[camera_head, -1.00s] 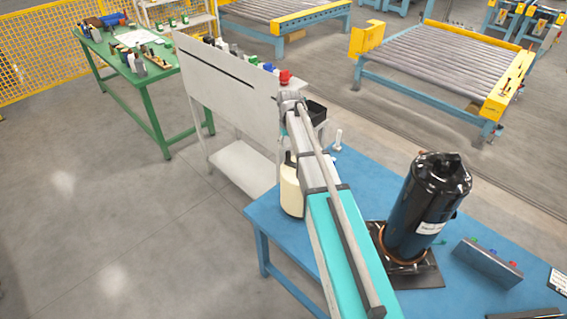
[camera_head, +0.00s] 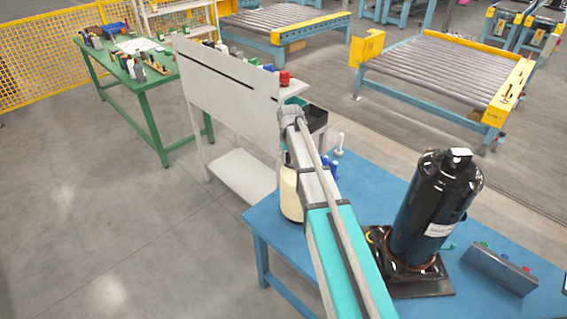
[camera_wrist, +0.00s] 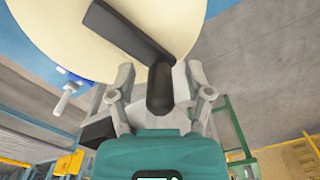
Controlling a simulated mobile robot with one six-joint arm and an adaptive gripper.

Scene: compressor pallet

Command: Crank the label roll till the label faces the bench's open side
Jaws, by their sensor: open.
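The label roll (camera_head: 291,196) is a cream cylinder standing upright on the blue bench (camera_head: 268,222), near its left corner. My arm covers its right part in the head view. In the wrist view the roll's cream round face (camera_wrist: 70,35) fills the top. A black crank arm (camera_wrist: 128,32) lies across it and ends in a black handle (camera_wrist: 160,88). My gripper (camera_wrist: 160,76) is open, with one finger on each side of the handle. I cannot tell whether either finger touches it. I see no label on the roll.
A black compressor (camera_head: 436,205) with a white label stands on a dark plate right of my arm. A grey panel with coloured buttons (camera_head: 500,268) is beside it. A tall whitish board (camera_head: 225,90) stands behind the bench's left end. A white post (camera_head: 340,145) is near the roll.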

